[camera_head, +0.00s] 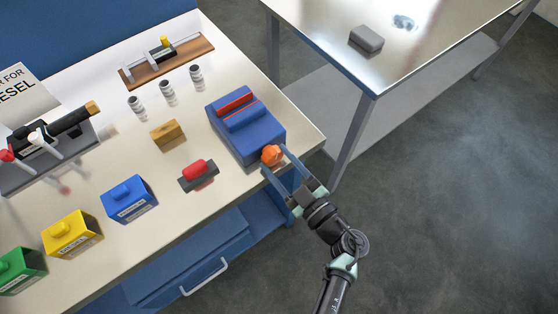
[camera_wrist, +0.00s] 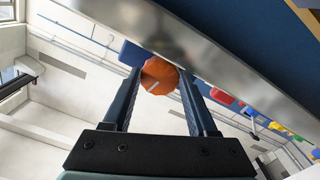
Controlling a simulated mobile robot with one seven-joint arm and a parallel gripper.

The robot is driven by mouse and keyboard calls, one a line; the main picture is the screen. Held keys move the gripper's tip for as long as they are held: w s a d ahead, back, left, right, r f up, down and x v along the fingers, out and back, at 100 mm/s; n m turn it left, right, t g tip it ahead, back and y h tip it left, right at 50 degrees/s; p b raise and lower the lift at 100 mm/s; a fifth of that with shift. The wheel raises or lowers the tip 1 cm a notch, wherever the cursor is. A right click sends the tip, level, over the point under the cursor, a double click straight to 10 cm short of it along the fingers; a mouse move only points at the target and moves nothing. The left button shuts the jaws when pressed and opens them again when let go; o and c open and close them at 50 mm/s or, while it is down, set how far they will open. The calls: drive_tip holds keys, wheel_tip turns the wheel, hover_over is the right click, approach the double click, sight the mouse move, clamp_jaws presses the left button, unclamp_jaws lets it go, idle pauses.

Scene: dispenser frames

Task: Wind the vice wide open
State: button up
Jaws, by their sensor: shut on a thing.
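The blue vice (camera_head: 252,140) sits at the right end of the bench, near its front edge. Red strips (camera_head: 234,103) line its jaws on top, and only a small gap shows between them. An orange round knob (camera_head: 271,153) sticks out of the vice's front end. My gripper (camera_head: 273,159) reaches in from the front right and is shut on the knob, one finger on each side. In the wrist view the knob (camera_wrist: 159,77) lies between the fingertips, with a pale mark on its face. A bit of blue behind it is probably the vice body.
A wooden block (camera_head: 167,134) and a red-topped dark item (camera_head: 197,173) stand left of the vice. A separate metal table (camera_head: 375,75) stands at the back right. Open floor lies to the right.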

drive_tip(key=o, duration=1.4)
drive_tip(key=shift+c, duration=0.2)
drive_tip(key=b+v, duration=0.1)
drive_tip(key=v, duration=1.2)
